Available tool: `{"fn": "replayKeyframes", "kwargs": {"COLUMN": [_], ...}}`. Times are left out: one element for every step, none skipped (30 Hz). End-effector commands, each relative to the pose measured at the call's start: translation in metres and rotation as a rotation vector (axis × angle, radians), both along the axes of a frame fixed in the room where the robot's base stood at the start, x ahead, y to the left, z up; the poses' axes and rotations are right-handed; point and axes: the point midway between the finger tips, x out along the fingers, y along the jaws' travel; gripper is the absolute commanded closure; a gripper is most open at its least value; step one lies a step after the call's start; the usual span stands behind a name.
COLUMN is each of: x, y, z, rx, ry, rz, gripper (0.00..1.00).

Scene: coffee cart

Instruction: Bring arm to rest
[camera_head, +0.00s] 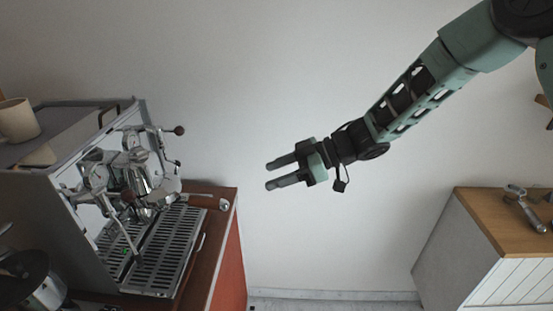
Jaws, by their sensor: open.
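My gripper (268,174) is open and empty. Its two dark fingers point left, with free air between them. It hangs in front of the white wall, right of the espresso machine and apart from it. My green and black arm reaches in from the upper right and slopes down to the gripper. The espresso machine (85,215) stands at the left on a reddish-brown cart (228,255).
A cup (17,120) stands on top of the machine. A metal pitcher (45,290) is at the lower left. A white cabinet with a wooden top (478,205) stands at the right, with a metal tool (527,208) on it. The space between cart and cabinet is clear.

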Motion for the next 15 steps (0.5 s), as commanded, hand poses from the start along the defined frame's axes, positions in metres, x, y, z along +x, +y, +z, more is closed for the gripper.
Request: {"fn": "replayKeyframes", "kwargs": {"x": [0.001, 0.002, 0.003, 0.005, 0.005, 0.005, 0.004, 0.002, -0.003, -0.007, -0.014, -0.024, -0.034, -0.044, -0.061], "y": [0.003, 0.005, 0.008, 0.009, 0.011, 0.011, 0.011, 0.008, 0.004, 0.0, -0.005, -0.013, -0.02, -0.027, -0.037], "z": [0.001, 0.001, 0.002, 0.003, 0.004, 0.005, 0.005, 0.004, 0.004, 0.003, 0.001, -0.002, -0.005, -0.008, -0.012], "rx": [-0.009, -0.019, -0.04, -0.059, -0.081, -0.117, -0.149, -0.184, -0.232, -0.271, -0.311, -0.365, -0.408, -0.451, -0.508], "ry": [-0.01, -0.018, -0.033, -0.044, -0.055, -0.068, -0.075, -0.08, -0.082, -0.078, -0.071, -0.056, -0.041, -0.023, 0.005], "rz": [-0.02, -0.043, -0.084, -0.121, -0.161, -0.225, -0.273, -0.323, -0.385, -0.432, -0.474, -0.529, -0.566, -0.602, -0.645], "gripper": [0.47, 0.47, 0.47, 0.47, 0.47, 0.47, 0.47, 0.47, 0.47, 0.47, 0.47, 0.47, 0.47, 0.47, 0.47]}}
